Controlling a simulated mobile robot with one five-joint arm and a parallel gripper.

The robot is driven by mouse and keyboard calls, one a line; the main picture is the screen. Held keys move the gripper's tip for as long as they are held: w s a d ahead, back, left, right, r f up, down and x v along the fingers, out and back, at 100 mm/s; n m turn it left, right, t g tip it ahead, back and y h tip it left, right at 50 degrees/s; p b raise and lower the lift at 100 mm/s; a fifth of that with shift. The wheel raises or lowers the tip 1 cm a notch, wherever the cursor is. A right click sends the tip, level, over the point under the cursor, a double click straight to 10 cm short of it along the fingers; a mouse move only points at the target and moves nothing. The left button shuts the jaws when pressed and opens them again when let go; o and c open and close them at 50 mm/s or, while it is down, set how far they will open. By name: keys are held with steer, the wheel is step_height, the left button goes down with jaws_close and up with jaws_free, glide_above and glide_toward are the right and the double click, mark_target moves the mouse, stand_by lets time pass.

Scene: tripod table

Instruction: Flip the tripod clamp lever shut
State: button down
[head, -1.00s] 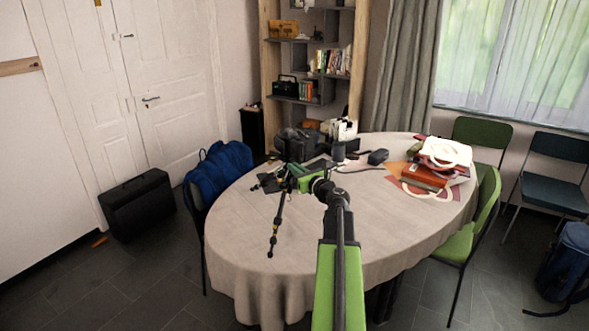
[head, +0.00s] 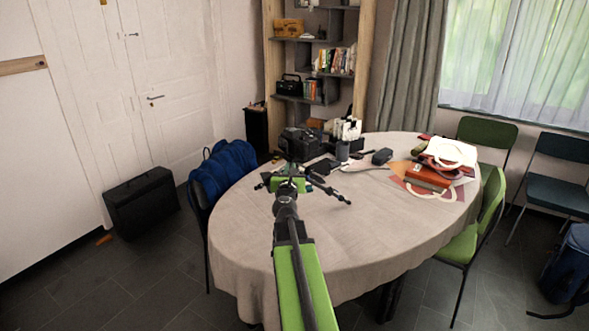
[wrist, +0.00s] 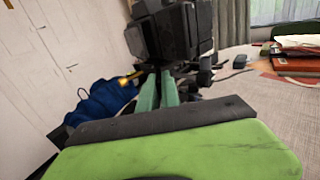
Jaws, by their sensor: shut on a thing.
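The tripod stands on the table, with a black camera (head: 303,144) on top of it. One dark leg (head: 332,191) spreads to the right in the head view; the rest is largely behind my gripper and arm. My gripper (head: 289,180) is at the tripod, just below the camera. In the wrist view, the two teal fingers of my gripper (wrist: 158,82) run close together to dark parts under the camera (wrist: 172,32). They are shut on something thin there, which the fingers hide. A yellow piece (wrist: 131,78) shows just left of the fingertips. I cannot make out the clamp lever's angle.
A dark pouch (head: 382,156), a cup (head: 342,150) and red books (head: 428,177) lie farther back. A blue bag (head: 224,168) is at the left edge.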

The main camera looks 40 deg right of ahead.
steer(key=shift+w+a+m+g+h, duration=0.2)
steer(key=shift+w+m+g+h, duration=0.5)
steer(key=shift+m+g, duration=1.1)
steer(key=shift+w+a+m+g+h, duration=0.25)
steer(key=shift+w+m+g+h, duration=0.55)
steer(key=shift+g, duration=1.6)
steer(key=shift+w+a+m+g+h, duration=0.2)
steer(key=shift+w+m+g+h, duration=0.45)
steer(key=shift+m+g, duration=1.3)
steer(key=shift+s+g, duration=0.2)
steer(key=shift+g, duration=0.25)
steer(key=c, duration=1.8)
jaws_free()
steer(key=shift+c, duration=0.2)
steer(key=shift+a, duration=0.1)
steer(key=w+a, duration=0.1)
steer(key=a, duration=1.6)
steer(key=shift+a, duration=0.1)
